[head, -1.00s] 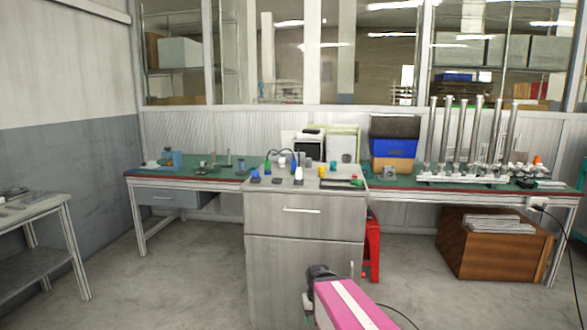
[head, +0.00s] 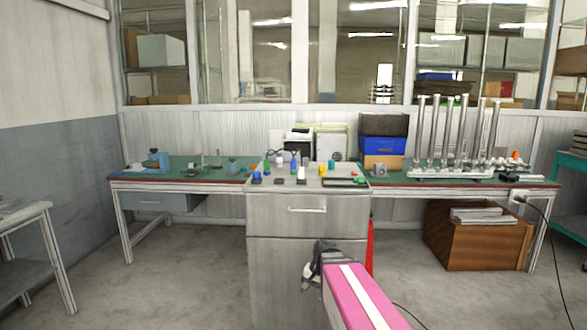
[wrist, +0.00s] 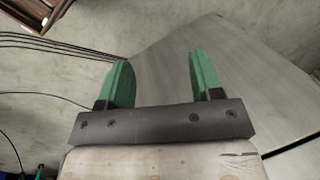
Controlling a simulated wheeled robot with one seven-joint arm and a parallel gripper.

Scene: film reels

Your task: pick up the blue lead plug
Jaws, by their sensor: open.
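Several small items stand on the grey cabinet's top (head: 312,185). A small blue item (head: 257,175) is at its left front edge, and a taller blue one (head: 293,165) stands near the middle. They are too small to tell which is the blue lead plug. My gripper (head: 310,278) is in front of the cabinet, well below its top and apart from these items. In the wrist view, its two green fingers (wrist: 160,80) are spread with nothing between them. No blue plug can be made out in the wrist view.
A green-topped workbench (head: 205,174) runs behind the cabinet on both sides. Metal tubes (head: 455,140) and stacked boxes (head: 384,145) stand on its right. The floor (head: 185,270) left of the cabinet is clear.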

